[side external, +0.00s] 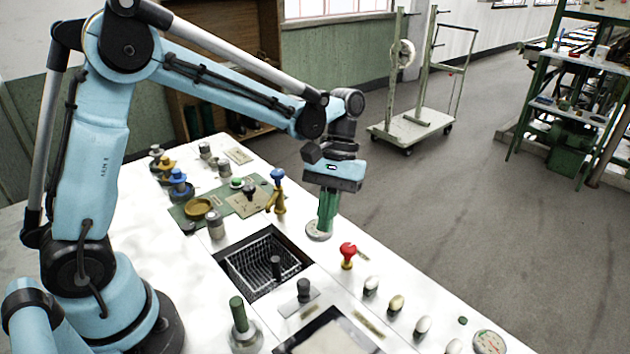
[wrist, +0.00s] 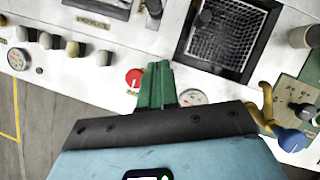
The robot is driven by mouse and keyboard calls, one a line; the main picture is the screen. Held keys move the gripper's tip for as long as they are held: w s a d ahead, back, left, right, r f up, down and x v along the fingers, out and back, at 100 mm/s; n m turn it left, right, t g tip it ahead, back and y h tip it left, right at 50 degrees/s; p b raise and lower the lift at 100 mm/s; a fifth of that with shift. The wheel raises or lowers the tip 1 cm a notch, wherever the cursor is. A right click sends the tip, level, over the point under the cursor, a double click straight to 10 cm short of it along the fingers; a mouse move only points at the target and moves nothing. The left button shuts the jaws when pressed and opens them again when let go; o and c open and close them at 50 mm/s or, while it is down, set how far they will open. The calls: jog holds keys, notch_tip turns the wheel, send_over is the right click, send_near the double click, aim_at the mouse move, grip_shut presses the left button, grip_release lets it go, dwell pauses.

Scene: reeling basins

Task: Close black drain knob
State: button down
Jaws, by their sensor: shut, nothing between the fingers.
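Several black knobs show, and no readable label tells which one is the drain knob. One black knob (side external: 304,290) stands upright on a small pale plate beside the basin; it shows at the top of the wrist view (wrist: 153,8). Another dark knob (side external: 276,267) rises at the grated basin (side external: 238,283), and shows at the basin's edge in the wrist view (wrist: 205,18). My gripper (side external: 324,229) has green fingers pressed together, empty, pointing down close to a round gauge (side external: 316,236). In the wrist view my gripper (wrist: 157,66) is apart from both knobs.
A red knob (side external: 347,254) stands close to my gripper. A blue-topped yellow valve (side external: 279,190) is on its other side. Several pale knobs (side external: 396,303) line the bench edge. A green-handled lever (side external: 238,315) stands at the front.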

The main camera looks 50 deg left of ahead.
aim_at(304, 290)
jog(key=x, duration=0.5)
jog(key=shift+s+d+f, duration=0.1)
jog(key=shift+f, duration=0.2)
jog(key=shift+s+d+r, duration=0.1)
jog(key=shift+s+d, duration=0.15)
jog(key=shift+s, duration=0.3)
jog(key=shift+s+d+r, duration=0.1)
jog(key=shift+s+d, duration=0.2)
jog(key=shift+s, duration=0.2)
jog(key=shift+s+d+r, duration=0.1)
jog(key=shift+s+d, duration=0.25)
jog(key=shift+s, duration=0.35)
jog(key=shift+s, duration=2.2)
